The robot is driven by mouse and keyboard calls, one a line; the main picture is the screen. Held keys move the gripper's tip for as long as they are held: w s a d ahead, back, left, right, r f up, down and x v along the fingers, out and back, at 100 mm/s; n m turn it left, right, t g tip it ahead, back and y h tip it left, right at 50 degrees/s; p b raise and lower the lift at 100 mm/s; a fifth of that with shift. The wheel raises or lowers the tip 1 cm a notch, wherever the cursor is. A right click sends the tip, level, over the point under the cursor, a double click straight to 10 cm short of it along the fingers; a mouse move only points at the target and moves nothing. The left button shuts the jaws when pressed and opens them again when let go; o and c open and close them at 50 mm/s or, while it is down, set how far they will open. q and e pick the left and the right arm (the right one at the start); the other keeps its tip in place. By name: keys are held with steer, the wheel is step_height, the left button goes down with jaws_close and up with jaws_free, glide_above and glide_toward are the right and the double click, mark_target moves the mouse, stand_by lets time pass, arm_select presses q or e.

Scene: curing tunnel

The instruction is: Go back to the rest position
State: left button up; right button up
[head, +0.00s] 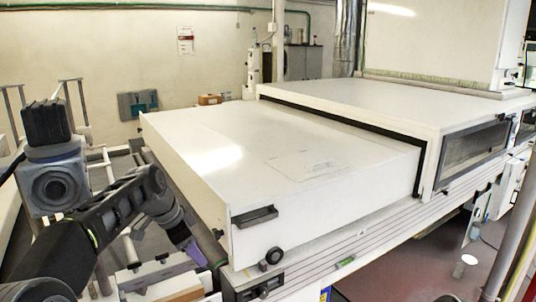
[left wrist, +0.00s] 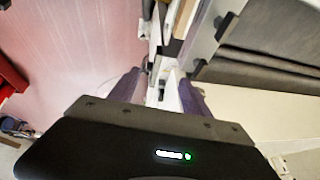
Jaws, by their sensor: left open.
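My left gripper (head: 188,250) is low in the head view, beside the near left corner of the white tunnel drawer. Its purple fingers point downward, and my arm's dark links partly hide it. In the left wrist view the gripper (left wrist: 160,88) is open, with its two purple fingers apart and nothing clearly held between them. The white drawer (head: 270,165) has a dark handle (head: 254,216) on its front. My right gripper is in neither view.
The white tunnel housing (head: 360,98) stands behind the drawer, with a dark window (head: 473,145) in its side. A grey rail (head: 330,262) runs along the machine's base. A white block (head: 160,278) lies below my left gripper. Reddish floor (head: 410,265) shows at the lower right.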

arm_select(q)
steer(key=s+d+f+n+g, duration=0.1)
steer(key=s+d+f+n, duration=0.15)
steer(key=f, duration=0.75)
steer(key=s+d+f+n+b, duration=0.1)
steer(key=s+f, duration=0.3)
steer(key=f, duration=0.6)
steer(key=s+d+f+n+g, duration=0.1)
steer(key=s+d+f+n, duration=0.15)
steer(key=f, duration=0.75)
steer(key=s+d+f+n, duration=0.3)
steer(key=s+f+n, duration=0.1)
steer(key=s+f, duration=1.05)
steer(key=s+d+n+g+h+b, duration=0.1)
steer(key=s+d+n, duration=0.1)
steer(key=s, duration=1.4)
steer(key=shift+s+d+f+n, duration=0.15)
steer(key=shift+s+f+n, duration=0.2)
steer(key=shift+n, duration=0.45)
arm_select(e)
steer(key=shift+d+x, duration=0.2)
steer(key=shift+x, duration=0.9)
arm_select(q)
steer(key=shift+w, duration=0.15)
steer(key=shift+c, duration=0.4)
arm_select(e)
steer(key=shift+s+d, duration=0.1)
